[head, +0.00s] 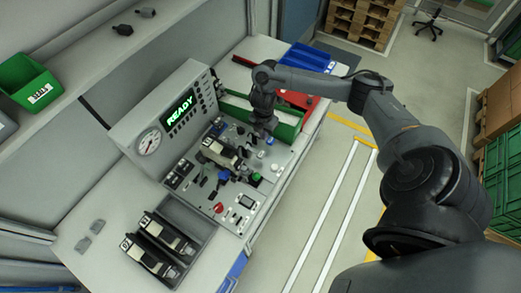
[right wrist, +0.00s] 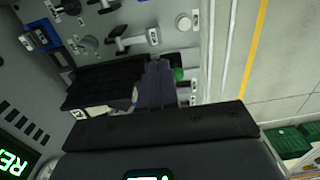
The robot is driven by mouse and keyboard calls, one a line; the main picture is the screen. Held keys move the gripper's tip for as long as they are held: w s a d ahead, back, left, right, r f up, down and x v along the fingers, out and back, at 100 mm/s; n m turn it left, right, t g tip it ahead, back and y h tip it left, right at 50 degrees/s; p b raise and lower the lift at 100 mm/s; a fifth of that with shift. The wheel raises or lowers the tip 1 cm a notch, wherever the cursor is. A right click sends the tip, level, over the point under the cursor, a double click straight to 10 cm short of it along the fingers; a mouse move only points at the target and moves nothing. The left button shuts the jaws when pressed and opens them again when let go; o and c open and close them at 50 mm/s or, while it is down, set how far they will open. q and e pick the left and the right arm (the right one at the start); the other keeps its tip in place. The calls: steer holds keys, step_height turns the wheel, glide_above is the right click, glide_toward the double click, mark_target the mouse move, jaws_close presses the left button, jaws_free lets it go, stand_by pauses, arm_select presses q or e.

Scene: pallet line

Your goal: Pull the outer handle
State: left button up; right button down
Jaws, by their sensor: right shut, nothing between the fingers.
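The control panel (head: 250,210) on the bench carries several small knobs, buttons and dark handles. In the right wrist view a dark T-shaped handle (right wrist: 124,42) stands out from the panel, with another dark handle partly cut off by the top edge. I cannot tell for sure which is the outer handle. My right gripper (head: 258,138) hangs over the panel's far right part, next to a green bin. In the right wrist view its shut, empty fingers (right wrist: 155,85) show apart from the T-shaped handle. My left gripper is not in view.
A console (head: 170,115) with a gauge and a green READY display stands behind the panel. A long green bin (head: 288,130), a red bin (head: 300,98) and a blue bin (head: 308,58) sit at the far end. Black holders (head: 165,240) stand at the near end.

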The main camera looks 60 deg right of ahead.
steer(key=shift+w+r, duration=0.35)
steer(key=shift+w, duration=0.1)
steer(key=b, duration=0.3)
glide_above(261, 154)
step_height(261, 154, down, 8)
steer(key=shift+d+f, duration=0.1)
step_height(261, 154, down, 4)
steer(key=shift+f, duration=0.95)
steer(key=shift+d, duration=0.1)
